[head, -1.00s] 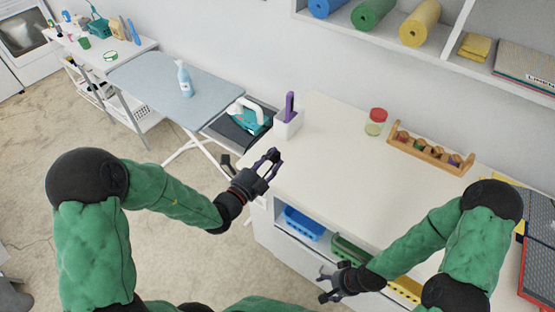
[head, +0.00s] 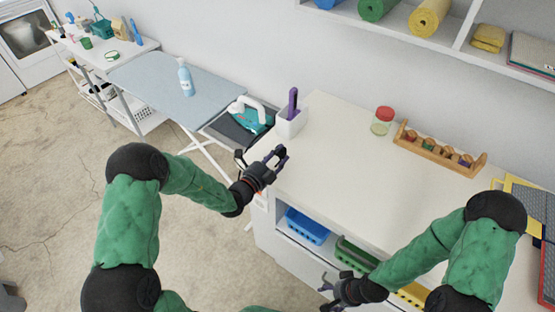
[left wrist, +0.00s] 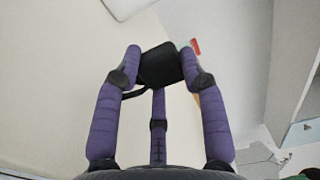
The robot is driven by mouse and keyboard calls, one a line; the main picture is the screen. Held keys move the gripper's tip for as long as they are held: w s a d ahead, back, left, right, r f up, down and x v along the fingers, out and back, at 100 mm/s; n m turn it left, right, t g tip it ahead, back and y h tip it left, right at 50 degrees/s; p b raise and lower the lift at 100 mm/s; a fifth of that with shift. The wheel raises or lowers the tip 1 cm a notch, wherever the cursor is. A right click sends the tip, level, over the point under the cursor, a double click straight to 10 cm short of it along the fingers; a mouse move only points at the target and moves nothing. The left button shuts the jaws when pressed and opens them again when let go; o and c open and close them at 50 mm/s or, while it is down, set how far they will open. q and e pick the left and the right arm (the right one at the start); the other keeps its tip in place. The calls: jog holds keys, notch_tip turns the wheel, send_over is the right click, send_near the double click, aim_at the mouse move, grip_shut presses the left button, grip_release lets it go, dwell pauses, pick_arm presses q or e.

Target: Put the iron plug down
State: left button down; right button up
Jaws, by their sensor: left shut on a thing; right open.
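The black iron plug (left wrist: 160,66) is between the purple fingers of my left gripper (left wrist: 160,68) in the left wrist view. A short piece of black cord shows at its left side. In the head view, my left gripper (head: 277,157) is at the left edge of the white counter; I cannot make out the plug clearly there. The teal and white iron (head: 250,114) rests on the dark end rest of the ironing board (head: 150,85), beyond that gripper. My right gripper (head: 328,292) is open and empty, low in front of the counter shelves.
On the counter (head: 340,170) stand a white holder (head: 291,123) with a purple-handled thing, a red-lidded jar (head: 382,121) and a wooden rack (head: 440,152). A spray bottle (head: 185,78) stands on the ironing board. The counter's middle is clear.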

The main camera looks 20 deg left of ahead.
pick_arm(q)
jog(key=shift+f, duration=0.25)
jog(key=shift+f, duration=0.45)
jog(key=shift+f, duration=0.1)
jog(key=c, duration=0.7)
grip_release()
